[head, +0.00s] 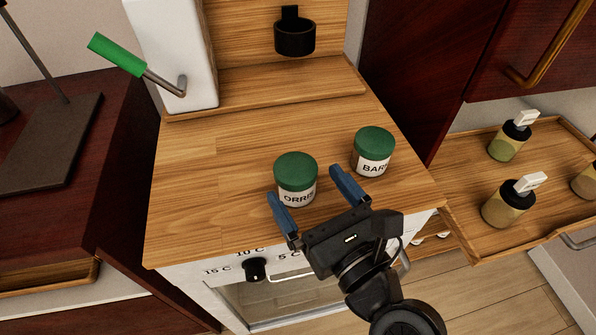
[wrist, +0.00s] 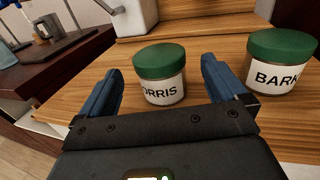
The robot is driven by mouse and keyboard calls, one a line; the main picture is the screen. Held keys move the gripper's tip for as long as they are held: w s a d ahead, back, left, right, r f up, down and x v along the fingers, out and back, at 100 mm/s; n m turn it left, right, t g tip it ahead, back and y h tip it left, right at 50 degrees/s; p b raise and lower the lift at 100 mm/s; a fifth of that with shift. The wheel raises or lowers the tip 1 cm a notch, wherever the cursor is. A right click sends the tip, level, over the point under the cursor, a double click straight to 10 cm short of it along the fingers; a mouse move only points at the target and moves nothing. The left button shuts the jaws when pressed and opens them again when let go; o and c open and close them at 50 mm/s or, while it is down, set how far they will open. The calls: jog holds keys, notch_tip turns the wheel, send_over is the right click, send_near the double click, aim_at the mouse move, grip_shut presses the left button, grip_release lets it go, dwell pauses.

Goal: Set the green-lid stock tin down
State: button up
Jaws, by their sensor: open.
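A green-lid tin labelled ORRIS (head: 296,179) stands upright on the wooden counter top (head: 200,190). It also shows in the wrist view (wrist: 160,74), beyond and between my two blue fingers. A second green-lid tin, labelled BARK (head: 373,151), stands upright to its right and also shows in the wrist view (wrist: 279,62). My gripper (head: 312,190) is open, with one finger at each side of the ORRIS tin's near part. The fingers look apart from the tin, and nothing is gripped.
A white box with a green-handled lever (head: 130,60) stands at the back left. A black ring holder (head: 295,37) is on the wooden back panel. A wooden tray (head: 480,225) with several dropper bottles (head: 508,203) is at the right. The counter's left part is clear.

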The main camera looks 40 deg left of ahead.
jog(key=v, duration=0.7)
jog(key=s+d+f+n+t+h, duration=0.1)
jog(key=d+f+n+t+h, duration=0.15)
jog(key=d, duration=0.35)
jog(key=d+f+n+t+h, duration=0.1)
jog(key=d+f+h, duration=0.2)
jog(key=d+f, duration=0.15)
jog(key=s+d+n+t+h, duration=0.3)
jog(key=s+d+n+h, duration=0.6)
jog(key=d, duration=0.9)
jog(key=s+n, duration=0.3)
jog(key=s, duration=0.2)
jog(key=shift+s+d, duration=0.2)
jog(key=shift+d, duration=0.2)
jog(key=s+r+n, duration=0.1)
jog(key=s+n, duration=0.1)
jog(key=s+d+r+n+h, duration=0.1)
jog(key=s+n, duration=0.1)
jog(key=s+r+n+h, duration=0.1)
jog(key=s+r+n, duration=0.1)
jog(key=n, duration=0.1)
jog(key=shift+s+d+t, duration=0.1)
jog(key=shift+d+t, duration=0.25)
jog(key=shift+s+r+n, duration=0.2)
jog(key=shift+n, duration=0.05)
